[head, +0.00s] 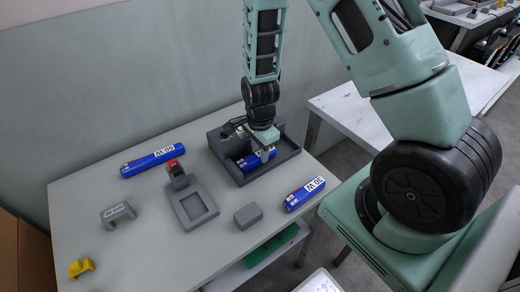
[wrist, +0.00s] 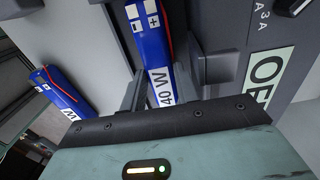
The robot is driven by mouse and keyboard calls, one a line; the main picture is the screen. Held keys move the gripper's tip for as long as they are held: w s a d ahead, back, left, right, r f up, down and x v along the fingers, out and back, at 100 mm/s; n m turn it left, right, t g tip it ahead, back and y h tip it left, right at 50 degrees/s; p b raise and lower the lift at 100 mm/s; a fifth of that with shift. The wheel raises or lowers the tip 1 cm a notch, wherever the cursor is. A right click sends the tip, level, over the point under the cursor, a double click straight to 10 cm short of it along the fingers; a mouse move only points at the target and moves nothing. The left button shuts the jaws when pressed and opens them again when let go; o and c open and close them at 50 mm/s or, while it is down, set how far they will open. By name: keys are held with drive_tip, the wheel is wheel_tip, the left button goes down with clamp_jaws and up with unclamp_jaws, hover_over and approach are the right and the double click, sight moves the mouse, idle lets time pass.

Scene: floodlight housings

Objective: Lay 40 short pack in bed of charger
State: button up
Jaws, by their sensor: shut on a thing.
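The charger (head: 291,149) is a dark grey open box with raised walls, at the back right of the table. My gripper (head: 262,152) points down inside its outline and is shut on a blue pack (head: 245,163). In the wrist view this pack (wrist: 153,45) reads 40 W on a white label, with plus and minus marks at its far end, and lies lengthwise between my fingers (wrist: 160,88). The charger's face with a pale label (wrist: 268,82) shows beside it. Whether the pack rests on the bed floor or hangs just above it I cannot tell.
A blue pack (head: 305,194) lies right of a small grey block (head: 248,216). A longer blue pack (head: 152,160) lies at the back left. A grey frame with a red part (head: 195,208), a grey bracket (head: 119,214) and a yellow piece (head: 80,268) stand left. The front middle is clear.

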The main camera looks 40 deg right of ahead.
drive_tip(key=shift+f, duration=0.15)
drive_tip(key=o, duration=1.2)
wheel_tip(320, 180, up, 18)
drive_tip(key=f+p, duration=0.1)
drive_tip(key=s+a+r+n, duration=0.2)
drive_tip(key=s+a+n, duration=0.4)
drive_tip(key=n, duration=0.2)
drive_tip(key=s+a+r+n, duration=0.2)
drive_tip(key=s+a+n, duration=0.4)
drive_tip(key=n, duration=0.3)
drive_tip(key=s+a+r+n, duration=0.2)
drive_tip(key=s+a+n, duration=0.4)
drive_tip(key=s+n, duration=0.2)
drive_tip(key=shift+a+r+n+y, duration=0.1)
drive_tip(key=shift+r+n+y, duration=0.2)
drive_tip(key=shift+r+n, duration=0.1)
